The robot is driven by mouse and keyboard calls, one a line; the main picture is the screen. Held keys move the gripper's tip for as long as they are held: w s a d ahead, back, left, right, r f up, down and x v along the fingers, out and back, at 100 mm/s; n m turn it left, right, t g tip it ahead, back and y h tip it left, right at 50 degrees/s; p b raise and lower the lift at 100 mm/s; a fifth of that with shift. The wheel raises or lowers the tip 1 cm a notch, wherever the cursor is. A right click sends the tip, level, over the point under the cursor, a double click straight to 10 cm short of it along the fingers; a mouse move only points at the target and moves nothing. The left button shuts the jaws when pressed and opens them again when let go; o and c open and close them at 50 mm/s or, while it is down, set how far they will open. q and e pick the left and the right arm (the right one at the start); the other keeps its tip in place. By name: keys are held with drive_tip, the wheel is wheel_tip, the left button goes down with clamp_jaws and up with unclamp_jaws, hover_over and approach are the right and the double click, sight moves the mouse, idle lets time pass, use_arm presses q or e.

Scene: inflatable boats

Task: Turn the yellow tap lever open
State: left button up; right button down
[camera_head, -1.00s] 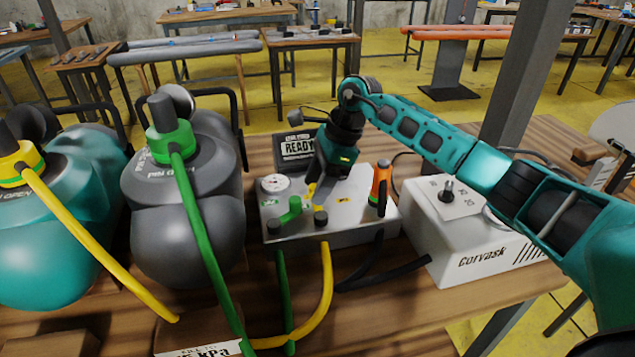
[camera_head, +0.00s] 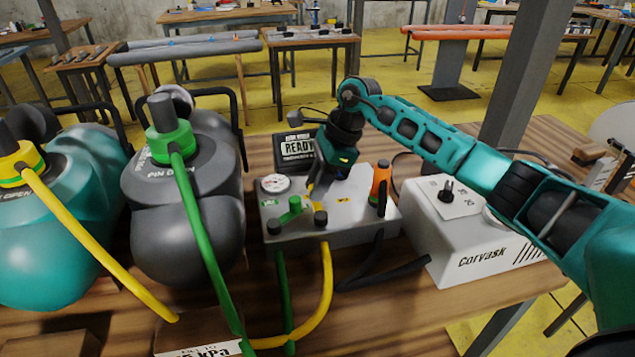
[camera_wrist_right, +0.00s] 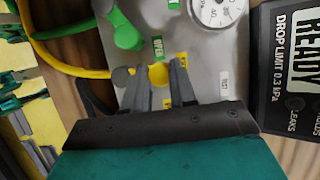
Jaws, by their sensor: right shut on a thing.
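The yellow tap lever (camera_wrist_right: 159,76) is on the grey valve panel (camera_head: 345,230), and in the right wrist view it shows between my two right fingers. My right gripper (camera_wrist_right: 166,80) is shut on this lever. In the head view the right gripper (camera_head: 316,192) reaches down to the panel from above, and its fingers and wrist hide much of the lever. A green tap lever (camera_head: 292,209) is just left of it, and also shows in the wrist view (camera_wrist_right: 122,28). My left gripper is out of view.
A pressure gauge (camera_head: 276,184) and an orange-and-black part (camera_head: 380,188) flank the gripper on the panel. A READY display (camera_head: 298,150) stands behind. A white Corvask box (camera_head: 470,235) is at right. Grey (camera_head: 188,225) and teal (camera_head: 60,240) inflatables with hoses are at left.

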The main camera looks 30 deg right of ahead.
drive_tip(key=shift+d, duration=0.1)
drive_tip(key=m, duration=0.1)
drive_tip(key=s+d+m+t, duration=0.1)
drive_tip(key=m, duration=0.1)
drive_tip(key=shift+d+m+h+p, duration=0.2)
drive_tip(key=shift+m+h+p, duration=0.1)
drive_tip(key=shift+p, duration=0.05)
drive_tip(key=m, duration=0.1)
drive_tip(key=s+m+t, duration=0.1)
drive_tip(key=shift+d+m+h, duration=0.3)
drive_tip(key=shift+d+m, duration=0.1)
drive_tip(key=shift+s+d+m+t+h, duration=0.15)
drive_tip(key=shift+s+m+h, duration=0.1)
drive_tip(key=shift+m, duration=0.35)
drive_tip(key=shift+s+d+m+t+h, duration=0.15)
drive_tip(key=shift+s+m, duration=0.05)
drive_tip(key=shift+m, duration=0.4)
drive_tip(key=shift+s+d+m+t+h, duration=0.15)
drive_tip(key=shift+s+m+h, duration=0.15)
drive_tip(key=shift+m, duration=0.5)
drive_tip(key=shift+s+d+m+t+h, duration=0.1)
drive_tip(key=shift+s+m+t+h, duration=0.2)
drive_tip(key=shift+m, duration=0.5)
drive_tip(key=c, duration=0.9)
unclamp_jaws()
drive_tip(key=shift+s, duration=0.1)
